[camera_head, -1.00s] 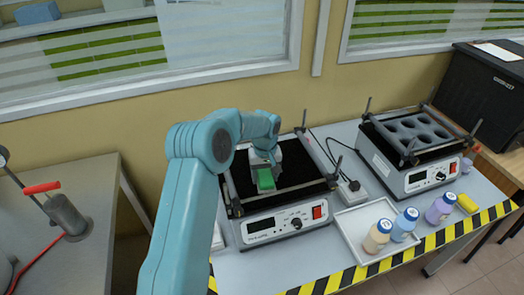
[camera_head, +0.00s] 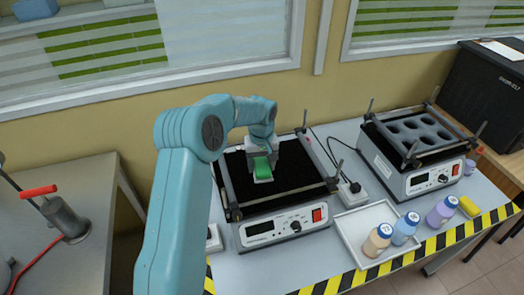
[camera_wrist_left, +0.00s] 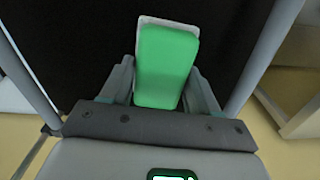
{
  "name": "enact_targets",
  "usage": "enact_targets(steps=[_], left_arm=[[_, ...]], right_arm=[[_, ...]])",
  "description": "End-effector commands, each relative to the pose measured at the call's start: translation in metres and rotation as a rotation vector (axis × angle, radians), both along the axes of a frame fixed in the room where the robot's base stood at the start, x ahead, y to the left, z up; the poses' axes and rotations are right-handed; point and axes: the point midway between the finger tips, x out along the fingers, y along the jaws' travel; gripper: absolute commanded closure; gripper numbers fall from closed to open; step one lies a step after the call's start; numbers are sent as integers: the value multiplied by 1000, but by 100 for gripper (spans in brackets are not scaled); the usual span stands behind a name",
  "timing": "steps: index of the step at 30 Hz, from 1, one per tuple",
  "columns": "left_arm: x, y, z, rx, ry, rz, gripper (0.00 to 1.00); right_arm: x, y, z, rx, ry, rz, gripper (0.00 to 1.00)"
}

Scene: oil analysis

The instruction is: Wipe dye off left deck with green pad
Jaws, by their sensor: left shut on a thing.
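The left deck (camera_head: 290,179) is the black platform on top of the left shaker, with a metal bar frame around it. My left gripper (camera_head: 261,163) is over the far part of this deck and is shut on the green pad (camera_head: 263,169). In the left wrist view the green pad (camera_wrist_left: 167,65) sits between the two fingers, with a pale layer along its edge. The black deck surface (camera_wrist_left: 85,45) fills the background there. I cannot tell whether the pad touches the deck. No dye is visible on the parts of the deck that show. My right gripper is not in view.
A white tray (camera_head: 350,228) with bottles stands in front. The right shaker (camera_head: 412,150) has a rack with round holes. Bars and corner posts border the left deck.

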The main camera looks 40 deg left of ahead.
Motion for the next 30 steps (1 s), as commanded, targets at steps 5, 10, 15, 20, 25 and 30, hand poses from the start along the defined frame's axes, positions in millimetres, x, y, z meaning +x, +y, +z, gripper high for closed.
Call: enact_targets(steps=[5, 10, 15, 20, 25, 30], left_arm=[[-2, 1, 20, 0, -1, -3, 72], [-3, 1, 35, 0, -1, -5, 72], [-4, 2, 42, -1, -1, -6, 72], [-4, 2, 42, 0, 0, -6, 72], [-5, 2, 41, 0, 0, -6, 72], [-5, 2, 42, 0, 0, -6, 72]], right_arm=[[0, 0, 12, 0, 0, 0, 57], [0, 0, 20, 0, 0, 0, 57], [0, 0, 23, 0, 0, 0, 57], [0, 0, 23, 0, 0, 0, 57], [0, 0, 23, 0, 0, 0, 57], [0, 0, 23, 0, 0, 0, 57]])
